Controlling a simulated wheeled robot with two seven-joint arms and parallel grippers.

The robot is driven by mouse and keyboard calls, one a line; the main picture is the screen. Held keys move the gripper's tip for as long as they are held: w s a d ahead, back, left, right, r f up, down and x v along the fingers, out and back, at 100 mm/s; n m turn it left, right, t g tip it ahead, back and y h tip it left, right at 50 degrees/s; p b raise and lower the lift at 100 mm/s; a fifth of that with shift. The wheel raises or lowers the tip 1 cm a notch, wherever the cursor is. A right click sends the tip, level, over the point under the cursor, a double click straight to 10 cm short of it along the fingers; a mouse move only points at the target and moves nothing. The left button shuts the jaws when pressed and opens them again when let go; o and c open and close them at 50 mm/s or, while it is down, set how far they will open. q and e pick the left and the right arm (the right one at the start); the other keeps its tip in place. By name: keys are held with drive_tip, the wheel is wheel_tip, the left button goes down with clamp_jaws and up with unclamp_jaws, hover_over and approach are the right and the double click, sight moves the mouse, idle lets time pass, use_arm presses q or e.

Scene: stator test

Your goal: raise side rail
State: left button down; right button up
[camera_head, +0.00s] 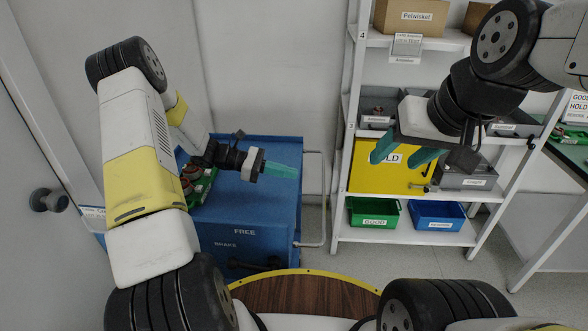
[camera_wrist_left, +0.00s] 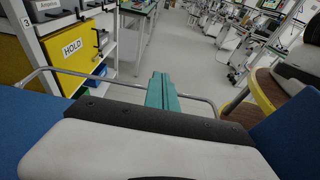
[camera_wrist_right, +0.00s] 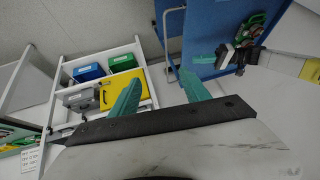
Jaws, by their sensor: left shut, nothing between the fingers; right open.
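A blue cart (camera_head: 262,215) stands left of centre in the head view, with a grey tubular rail (camera_head: 323,200) looping out along its right side. The rail also shows in the left wrist view (camera_wrist_left: 100,76) and in the right wrist view (camera_wrist_right: 167,45). My left gripper (camera_head: 290,171) is over the cart top, its teal fingers shut and empty, pointing towards the rail. In the left wrist view its fingers (camera_wrist_left: 161,90) overlap the rail; I cannot tell whether they touch. My right gripper (camera_head: 402,155) is open and empty, right of the rail in front of the shelf.
Green and red parts (camera_head: 200,182) lie on the cart's left part, near my left arm. A white shelf (camera_head: 362,232) at the right holds a yellow HOLD bin (camera_head: 365,180), a green bin (camera_head: 374,213) and a blue bin (camera_head: 437,215). A round wooden surface (camera_head: 305,292) is in front.

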use_arm(q)
drive_tip(key=shift+a+r, duration=0.5)
drive_tip(key=shift+r, duration=0.1)
use_arm(e)
drive_tip(key=shift+w+a, duration=0.1)
drive_tip(key=shift+a, duration=0.25)
